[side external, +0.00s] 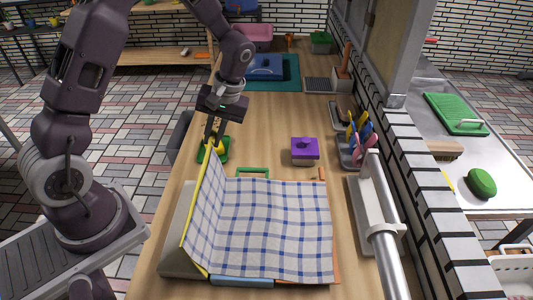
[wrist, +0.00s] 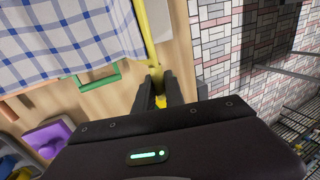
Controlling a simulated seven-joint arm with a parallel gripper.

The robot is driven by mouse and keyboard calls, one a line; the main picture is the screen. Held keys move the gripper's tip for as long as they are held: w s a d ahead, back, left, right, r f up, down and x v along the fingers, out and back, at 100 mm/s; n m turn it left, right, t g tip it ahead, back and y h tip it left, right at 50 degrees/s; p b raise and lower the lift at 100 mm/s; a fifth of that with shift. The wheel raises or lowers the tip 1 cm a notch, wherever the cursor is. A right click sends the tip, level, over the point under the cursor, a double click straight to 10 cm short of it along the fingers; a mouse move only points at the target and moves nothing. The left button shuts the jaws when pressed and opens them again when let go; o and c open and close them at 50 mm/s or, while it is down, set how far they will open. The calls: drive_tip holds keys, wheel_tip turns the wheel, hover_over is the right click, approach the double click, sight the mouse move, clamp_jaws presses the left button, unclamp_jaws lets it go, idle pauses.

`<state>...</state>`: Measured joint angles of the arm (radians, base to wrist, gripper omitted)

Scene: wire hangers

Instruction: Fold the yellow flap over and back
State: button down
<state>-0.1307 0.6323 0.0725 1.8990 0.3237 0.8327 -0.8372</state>
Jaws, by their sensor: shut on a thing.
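The yellow flap (side external: 196,200) stands tilted up along the left side of the checked cloth (side external: 272,225), its blue-and-white checked inner face turned toward the cloth. The cloth lies open to its right. My gripper (side external: 213,145) is at the flap's far upper end, pointing down, and is shut on its yellow edge. In the wrist view the yellow edge (wrist: 149,35) runs down from the top to my gripper (wrist: 158,88), with yellow showing between the fingers. The flap's outer face is mostly hidden.
A green handle (side external: 252,171) sticks out behind the cloth. A purple box (side external: 305,150) and a rack of colourful items (side external: 352,152) stand to the right. A green tray (side external: 221,157) lies near my gripper. A metal rail (side external: 380,225) runs along the right.

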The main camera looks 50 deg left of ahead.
drive_tip(key=w+d+f, duration=0.1)
drive_tip(key=w+d, duration=0.2)
drive_tip(key=w+d+f+g+y, duration=0.1)
drive_tip(key=w+d+f, duration=0.1)
drive_tip(key=w+d, duration=0.1)
drive_tip(key=w+d+f+g+y, duration=0.1)
drive_tip(key=w+d+f, duration=0.1)
drive_tip(key=w+d, duration=0.1)
drive_tip(key=shift+w+d+f+g+y, duration=0.25)
drive_tip(key=shift+d+f+g+y, duration=0.05)
drive_tip(key=shift+f+g+y, duration=0.1)
drive_tip(key=shift+r, duration=0.1)
idle(0.4)
